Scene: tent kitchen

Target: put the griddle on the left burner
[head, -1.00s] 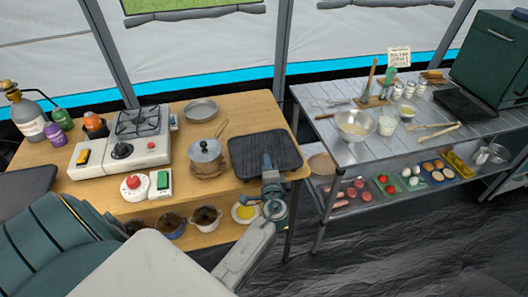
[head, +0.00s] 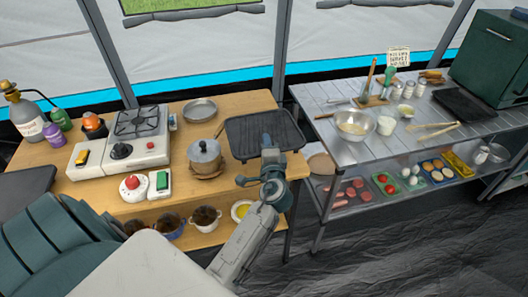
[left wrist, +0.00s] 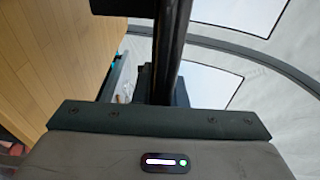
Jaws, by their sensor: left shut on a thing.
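The griddle (head: 245,130) is a dark rectangular pan with a low rim. It is over the right end of the wooden table, apparently raised above it. My left gripper (head: 268,146) is shut on its near side; the fingers hide the grip point. In the left wrist view a dark bar, apparently the griddle edge-on (left wrist: 172,50), stands in front of the jaws. A stove (head: 150,152) with a black burner grate (head: 136,123) and a dark knob stands at the left of the table. The grate is bare. My right gripper is not in view.
A lidded pot (head: 205,155) on a wooden trivet stands between griddle and stove. A shallow pan (head: 199,110) lies behind it. A steel table (head: 330,119) stands to the right.

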